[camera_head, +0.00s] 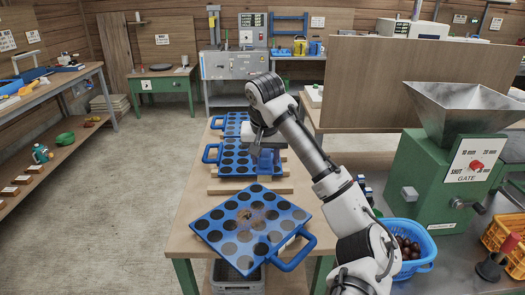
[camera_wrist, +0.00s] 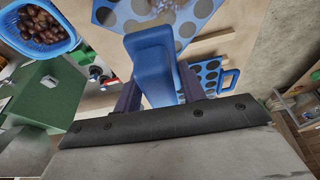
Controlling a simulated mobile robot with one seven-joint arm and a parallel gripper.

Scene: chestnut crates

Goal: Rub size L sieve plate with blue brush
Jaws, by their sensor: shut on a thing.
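My gripper (camera_wrist: 155,98) is shut on the blue brush (camera_wrist: 150,60), whose broad blue body fills the middle of the wrist view. In the head view the blue brush (camera_head: 267,158) shows under my gripper (camera_head: 262,145), at the middle plate's right end. The near blue sieve plate (camera_head: 215,226) lies turned on the table, with large dark holes, a brown patch of residue around its middle and a handle at lower right. Part of it also shows at the top of the wrist view (camera_wrist: 206,9). I cannot read a size mark on it. The brush looks apart from this plate.
Two more blue sieve plates, a middle one (camera_head: 232,168) and a far one (camera_head: 229,119), lie behind on the wooden table (camera_head: 190,190). A green hopper machine (camera_head: 432,185) and a blue basket of chestnuts (camera_head: 424,267) stand at right. A grey crate (camera_head: 222,282) sits below.

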